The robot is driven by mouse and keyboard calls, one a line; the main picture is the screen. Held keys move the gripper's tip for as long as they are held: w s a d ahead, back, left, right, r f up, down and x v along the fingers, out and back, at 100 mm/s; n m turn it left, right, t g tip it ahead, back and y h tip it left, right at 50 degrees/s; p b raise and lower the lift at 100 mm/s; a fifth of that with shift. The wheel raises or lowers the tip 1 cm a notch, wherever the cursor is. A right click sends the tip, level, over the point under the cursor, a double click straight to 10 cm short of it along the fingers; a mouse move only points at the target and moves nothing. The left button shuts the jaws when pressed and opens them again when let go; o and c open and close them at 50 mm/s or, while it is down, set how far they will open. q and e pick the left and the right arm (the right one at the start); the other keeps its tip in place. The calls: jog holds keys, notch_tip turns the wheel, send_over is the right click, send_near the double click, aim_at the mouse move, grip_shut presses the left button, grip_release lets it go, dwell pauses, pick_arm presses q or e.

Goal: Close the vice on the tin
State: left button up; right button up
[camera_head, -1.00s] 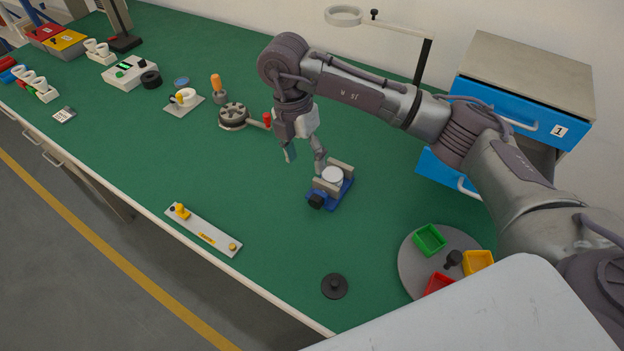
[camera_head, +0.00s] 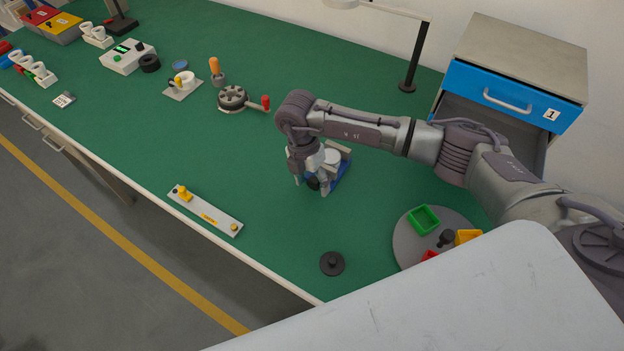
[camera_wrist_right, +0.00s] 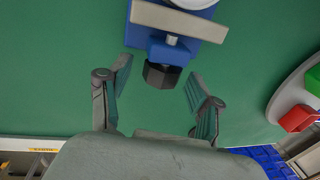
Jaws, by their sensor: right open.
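The blue vice (camera_head: 342,176) stands on the green bench, partly hidden by my right gripper. A round white-topped tin (camera_head: 331,157) sits between its grey jaws. In the right wrist view the vice's blue body (camera_wrist_right: 205,22), grey front jaw (camera_wrist_right: 178,20) and black knob (camera_wrist_right: 161,75) show at the top, with the tin's edge (camera_wrist_right: 195,3) above the jaw. My right gripper (camera_head: 312,185) is low over the vice's knob end. In the wrist view its two fingers (camera_wrist_right: 158,92) are apart, one on each side of the knob, with gaps. My left gripper is not in view.
A grey round tray (camera_head: 405,245) with green, yellow and red bins stands to the right. A black disc with a peg (camera_head: 332,263) lies near the front edge. A white strip with yellow parts (camera_head: 208,212) lies to the left. The drawer cabinet (camera_head: 520,60) stands behind my right arm.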

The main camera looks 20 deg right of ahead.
jog(key=shift+c, duration=0.4)
jog(key=c, duration=1.1)
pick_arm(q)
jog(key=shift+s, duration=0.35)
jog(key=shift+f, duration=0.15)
pick_arm(e)
jog(key=shift+s+d+t+y+b, duration=0.1)
jog(key=shift+d+t+y+b, duration=0.05)
jog(key=shift+t+y+b, duration=0.35)
jog(key=shift+s+f+t+y+b, duration=0.1)
jog(key=shift+f+t+y+b, duration=0.1)
jog(key=shift+t+y+b, duration=0.45)
jog(key=t+y+b, duration=0.1)
jog(key=t+b, duration=0.1)
jog(key=b, duration=0.2)
jog(key=t+y+b, duration=0.2)
jog(key=b, duration=0.3)
jog(key=shift+s+d+f+t, duration=0.15)
jog(key=shift+s+d+t, duration=0.05)
jog(key=shift+t, duration=0.15)
pick_arm(q)
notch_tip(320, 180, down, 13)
jog(key=b, duration=0.2)
pick_arm(e)
jog(key=shift+r+t+y, duration=0.25)
jog(key=shift+t, duration=0.05)
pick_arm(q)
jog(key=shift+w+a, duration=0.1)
